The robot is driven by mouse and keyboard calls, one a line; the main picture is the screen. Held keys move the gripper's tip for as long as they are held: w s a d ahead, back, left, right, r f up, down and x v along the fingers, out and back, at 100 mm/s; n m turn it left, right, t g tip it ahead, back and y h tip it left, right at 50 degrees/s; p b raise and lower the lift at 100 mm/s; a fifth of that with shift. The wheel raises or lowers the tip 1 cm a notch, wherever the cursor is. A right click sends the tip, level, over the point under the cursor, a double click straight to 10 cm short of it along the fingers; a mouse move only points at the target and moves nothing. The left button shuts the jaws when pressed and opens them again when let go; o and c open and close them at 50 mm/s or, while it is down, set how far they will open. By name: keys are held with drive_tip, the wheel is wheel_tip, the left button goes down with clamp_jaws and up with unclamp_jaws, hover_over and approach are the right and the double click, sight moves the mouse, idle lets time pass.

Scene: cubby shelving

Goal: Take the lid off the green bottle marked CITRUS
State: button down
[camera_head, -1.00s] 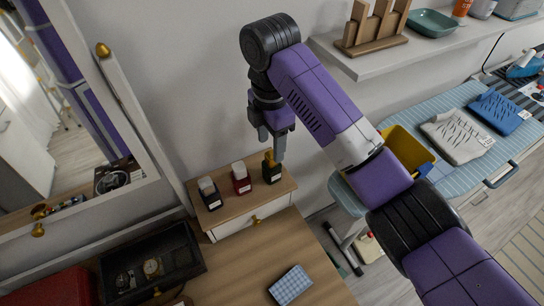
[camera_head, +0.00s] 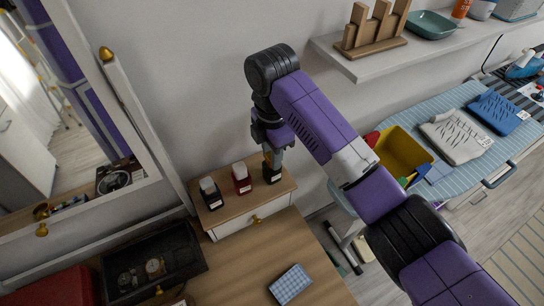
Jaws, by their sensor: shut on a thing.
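Three small bottles stand in a row on top of a small wooden drawer unit (camera_head: 228,222). The right bottle (camera_head: 272,174) is very dark, with a pale label and a gold lid (camera_head: 267,157). The middle bottle (camera_head: 242,182) is red with a pale lid. The left bottle (camera_head: 213,198) is dark with a pale lid. I cannot read the labels or make out a clearly green body. My gripper (camera_head: 272,153) points down over the right bottle and is shut on its gold lid, which the fingers partly hide. That bottle stands upright on the unit.
A mirror (camera_head: 75,95) leans at the left. On the desk are an open watch box (camera_head: 150,270) and a blue checked pad (camera_head: 290,284). A wall shelf (camera_head: 395,52) and a yellow bin (camera_head: 403,150) are at the right. The wall is close behind the bottles.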

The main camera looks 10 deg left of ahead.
drive_tip(key=shift+r, duration=0.1)
wheel_tip(320, 180, up, 20)
drive_tip(key=p, duration=0.2)
idle(0.3)
drive_tip(key=shift+r+p, duration=0.1)
drive_tip(key=shift+p, duration=0.6)
